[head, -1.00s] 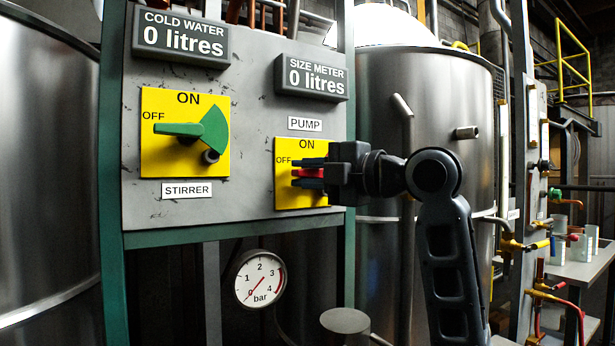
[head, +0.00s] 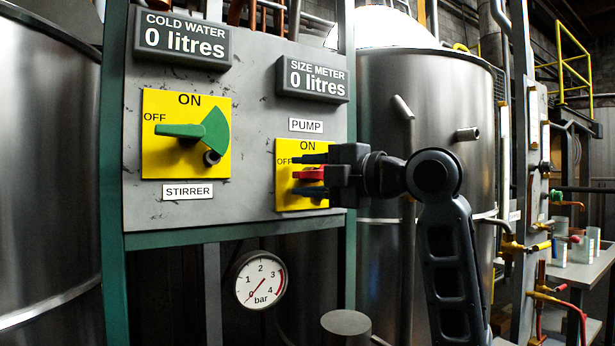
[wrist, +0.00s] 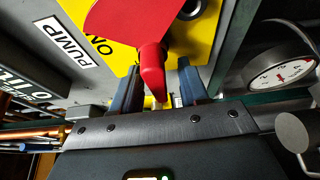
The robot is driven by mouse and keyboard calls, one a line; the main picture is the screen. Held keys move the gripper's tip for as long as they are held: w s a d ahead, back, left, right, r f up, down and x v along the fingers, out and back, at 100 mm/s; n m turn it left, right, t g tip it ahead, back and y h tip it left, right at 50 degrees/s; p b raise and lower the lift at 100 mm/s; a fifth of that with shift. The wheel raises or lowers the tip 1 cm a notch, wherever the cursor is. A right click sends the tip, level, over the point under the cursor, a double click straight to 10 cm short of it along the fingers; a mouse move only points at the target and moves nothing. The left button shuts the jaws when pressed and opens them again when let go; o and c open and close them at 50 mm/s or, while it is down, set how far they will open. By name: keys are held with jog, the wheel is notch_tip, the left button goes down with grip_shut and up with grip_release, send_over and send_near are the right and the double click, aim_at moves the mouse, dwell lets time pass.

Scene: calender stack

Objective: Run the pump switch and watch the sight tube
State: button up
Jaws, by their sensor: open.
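The pump switch is a red handle (head: 312,174) on a yellow plate (head: 287,202) marked ON and OFF, under a PUMP label. The handle lies roughly level, pointing left towards OFF; my gripper hides part of it. My gripper (head: 299,176) is open, one finger above the handle and one below. In the wrist view the red handle (wrist: 151,70) stands between the spread fingers of my gripper (wrist: 160,78), nearer the left finger; I cannot tell if they touch. A pale upright tube (head: 504,150) stands right of the steel tank; I cannot tell if it is the sight tube.
The size meter (head: 312,79) and cold water display (head: 182,39) both read 0 litres. The green stirrer switch (head: 190,131) points left to OFF. A pressure gauge (head: 261,281) hangs below the panel. A steel tank (head: 440,110) stands behind my arm.

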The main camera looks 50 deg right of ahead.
jog(key=s, duration=0.7)
jog(key=shift+s+d, duration=0.4)
jog(key=shift+d, duration=0.05)
